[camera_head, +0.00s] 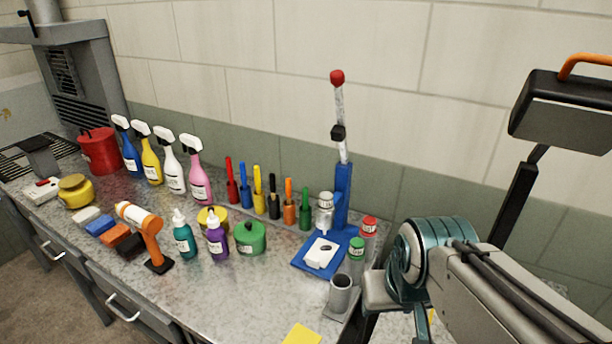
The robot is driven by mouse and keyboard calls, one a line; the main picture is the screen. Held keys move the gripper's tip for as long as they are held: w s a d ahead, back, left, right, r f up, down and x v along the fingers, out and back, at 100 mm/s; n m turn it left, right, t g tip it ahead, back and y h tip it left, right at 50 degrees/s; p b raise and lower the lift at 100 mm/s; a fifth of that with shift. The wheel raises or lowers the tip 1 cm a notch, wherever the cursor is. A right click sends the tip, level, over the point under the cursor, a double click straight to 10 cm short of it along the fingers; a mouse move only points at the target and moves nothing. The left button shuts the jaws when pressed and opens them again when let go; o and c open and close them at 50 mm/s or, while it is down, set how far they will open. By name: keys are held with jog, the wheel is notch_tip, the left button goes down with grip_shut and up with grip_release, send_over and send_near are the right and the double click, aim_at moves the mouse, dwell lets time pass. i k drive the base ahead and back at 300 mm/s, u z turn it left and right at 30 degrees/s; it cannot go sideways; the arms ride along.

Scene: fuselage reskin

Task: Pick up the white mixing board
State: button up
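A small white board-like piece (321,252) with a dark mark lies on the blue base (303,264) of an upright blue stand (343,197). It looks like the white mixing board, though it is small and its outline is hard to read. A silver nozzle-like part (325,215) of the stand is just above and behind it. My arm comes in from the lower right, right of the stand and apart from the white piece. I cannot make out my gripper's fingers in this view.
Red-topped (369,227) and green-topped (357,248) jars stand right of the board. A grey cup (340,293) and yellow square (302,335) are in front. Green (250,239) and purple (217,238) containers stand left.

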aim_at(323, 251)
jog(key=z, duration=0.05)
jog(key=k, duration=0.5)
jog(key=z, duration=2.2)
jog(key=k, duration=1.05)
jog(key=u, duration=1.55)
jog(key=i, duration=1)
jog(key=u, duration=0.05)
